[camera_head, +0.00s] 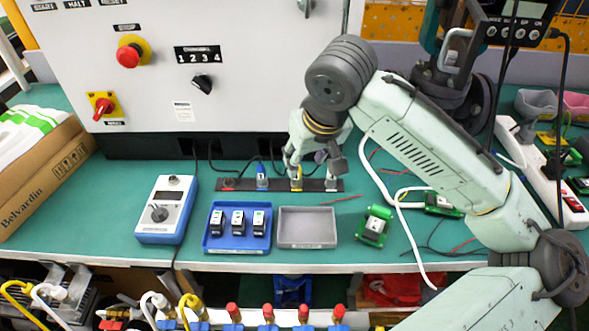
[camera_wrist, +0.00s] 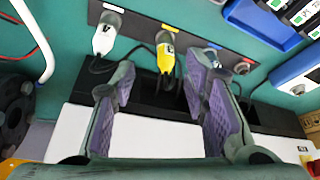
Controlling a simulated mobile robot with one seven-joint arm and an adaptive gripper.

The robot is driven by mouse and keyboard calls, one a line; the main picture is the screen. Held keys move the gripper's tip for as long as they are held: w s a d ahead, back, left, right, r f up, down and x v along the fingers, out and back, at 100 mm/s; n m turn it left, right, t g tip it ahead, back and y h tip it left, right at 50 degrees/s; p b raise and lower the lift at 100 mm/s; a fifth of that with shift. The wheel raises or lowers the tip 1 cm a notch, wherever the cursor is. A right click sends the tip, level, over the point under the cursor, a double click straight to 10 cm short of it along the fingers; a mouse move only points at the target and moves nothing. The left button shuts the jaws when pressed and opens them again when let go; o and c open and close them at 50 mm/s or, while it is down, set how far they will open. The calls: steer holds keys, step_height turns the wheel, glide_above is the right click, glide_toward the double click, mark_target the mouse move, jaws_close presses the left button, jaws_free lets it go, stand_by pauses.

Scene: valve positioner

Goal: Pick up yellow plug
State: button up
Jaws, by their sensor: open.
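The yellow plug (camera_head: 296,183) stands in a dark socket strip (camera_head: 279,187) at the back of the bench. It also shows in the wrist view (camera_wrist: 165,58), between and beyond my fingertips. My gripper (camera_head: 308,165) is close above the strip, and its purple-padded fingers (camera_wrist: 162,80) are open with nothing held. I cannot tell whether a finger touches the plug. A blue plug (camera_head: 262,178) stands left of the yellow one in the head view; in the wrist view my right-hand finger partly hides it. A white plug (camera_wrist: 106,35) stands on the yellow plug's other side.
A red socket (camera_head: 228,184) is at the strip's left end. In front are a blue tray (camera_head: 210,246) with 3 small modules, an empty grey tray (camera_head: 307,226) and a blue handheld device (camera_head: 167,207). A white control cabinet (camera_head: 170,60) stands behind. Cables lie to the right.

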steer(key=x, duration=0.2)
steer(key=p+x, duration=0.1)
steer(key=x, duration=0.3)
steer(key=shift+w+a+f, duration=0.1)
steer(key=shift+w+a, duration=0.1)
steer(key=shift+a, duration=0.25)
jaws_close()
